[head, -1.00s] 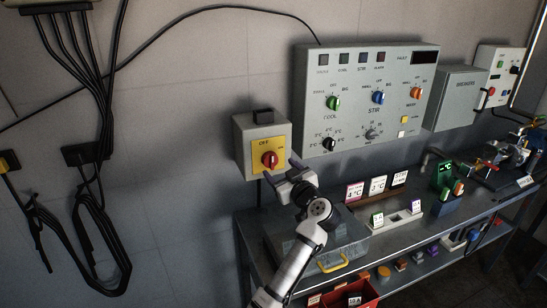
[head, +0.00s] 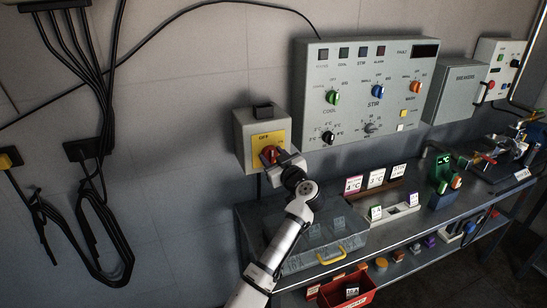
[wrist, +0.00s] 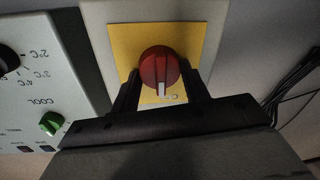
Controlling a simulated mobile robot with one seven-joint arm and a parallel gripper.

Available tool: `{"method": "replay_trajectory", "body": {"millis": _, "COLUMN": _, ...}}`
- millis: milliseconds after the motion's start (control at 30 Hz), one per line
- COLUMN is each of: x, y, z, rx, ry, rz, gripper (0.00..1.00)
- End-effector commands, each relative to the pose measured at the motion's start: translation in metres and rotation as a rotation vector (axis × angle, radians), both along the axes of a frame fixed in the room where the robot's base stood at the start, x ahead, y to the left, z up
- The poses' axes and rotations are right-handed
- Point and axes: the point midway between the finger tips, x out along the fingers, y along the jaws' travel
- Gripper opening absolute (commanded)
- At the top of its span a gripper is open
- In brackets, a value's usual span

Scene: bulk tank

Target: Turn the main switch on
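The main switch is a red rotary knob (head: 270,154) on a yellow plate (head: 262,139) marked OFF, on a grey wall box (head: 243,138). In the wrist view the red knob (wrist: 158,68) has a white pointer mark directed at the partly covered lettering at the plate's OFF edge. My gripper (head: 277,158) is at the knob from the front right and covers part of it. In the wrist view my gripper's fingers (wrist: 159,84) are spread, one on either side of the knob, with narrow gaps that make contact hard to judge.
A large control panel (head: 352,55) with several knobs is on the wall right of the switch. A red bin (head: 345,291) is underneath. Black cables (head: 105,90) hang at left.

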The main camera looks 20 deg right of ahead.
Motion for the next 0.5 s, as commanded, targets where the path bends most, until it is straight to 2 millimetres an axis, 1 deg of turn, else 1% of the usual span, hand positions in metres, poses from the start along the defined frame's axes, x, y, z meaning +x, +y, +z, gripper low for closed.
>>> {"method": "replay_trajectory", "body": {"millis": 67, "x": 0.0000, "y": 0.0002, "z": -0.0001, "rx": 0.000, "ry": 0.000, "rz": 0.001, "gripper": 0.23}}
{"method": "replay_trajectory", "body": {"millis": 267, "x": -0.0001, "y": 0.0002, "z": -0.0011, "rx": 0.014, "ry": 0.001, "rz": 0.001, "gripper": 0.23}}
{"method": "replay_trajectory", "body": {"millis": 500, "x": -0.0002, "y": -0.0004, "z": -0.0037, "rx": 0.111, "ry": 0.004, "rz": 0.001, "gripper": 0.23}}
